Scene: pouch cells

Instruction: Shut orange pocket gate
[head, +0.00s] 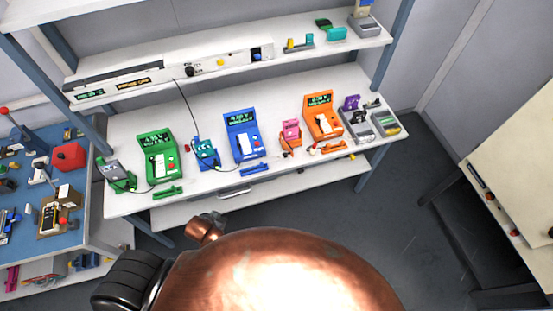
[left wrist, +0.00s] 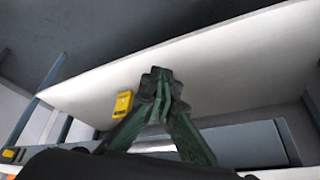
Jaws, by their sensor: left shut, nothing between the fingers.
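The orange device (head: 322,117) stands on the white bench toward the right, with a lit display on its raised back. A small orange bar (head: 333,147) lies at its front edge; it may be the pocket gate, but it is too small to tell its position. My left gripper (left wrist: 158,88) shows in the left wrist view, with green fingers and dark tips together and nothing between them. A pale board lies behind the tips there. In the head view I cannot make out the gripper's fingers, and it looks well apart from the orange device. My right gripper is not in view.
A blue device (head: 242,137) and a green device (head: 159,157) stand left of the orange one, with a pink holder (head: 290,133) between. Grey holders (head: 357,124) stand at right. An upper shelf (head: 220,62) runs above. A yellow block (left wrist: 122,104) is near my left fingers.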

